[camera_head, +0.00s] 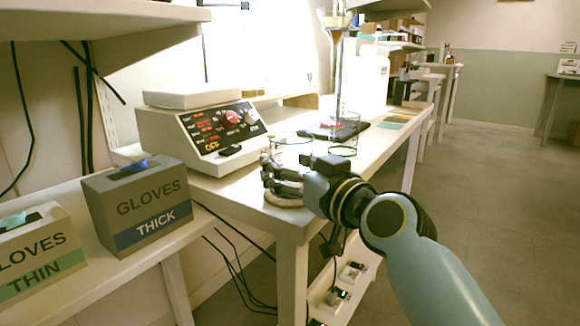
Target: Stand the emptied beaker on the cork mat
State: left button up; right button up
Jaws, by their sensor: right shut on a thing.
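My right gripper (278,176) is shut on a clear glass beaker (291,150) at the near end of the white bench. The beaker looks upright and I see no liquid in it. The gripper hides its lower part. The round cork mat (284,201) lies just below the gripper, near the bench's front corner, partly covered by the fingers. I cannot tell whether the beaker's base touches the mat. My left gripper is out of view.
A control box with a red display and "OFF" (208,137) stands left of the beaker. Another glass vessel (344,137) stands behind it, by a tall stand with a funnel (337,21). Grey (140,205) and white (38,252) glove boxes sit on the left bench.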

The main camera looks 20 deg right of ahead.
jog(key=o, duration=1.3)
jog(key=shift+r, duration=0.2)
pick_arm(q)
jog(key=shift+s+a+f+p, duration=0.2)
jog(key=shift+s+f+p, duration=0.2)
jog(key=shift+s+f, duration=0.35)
pick_arm(e)
jog(key=v, duration=1.2)
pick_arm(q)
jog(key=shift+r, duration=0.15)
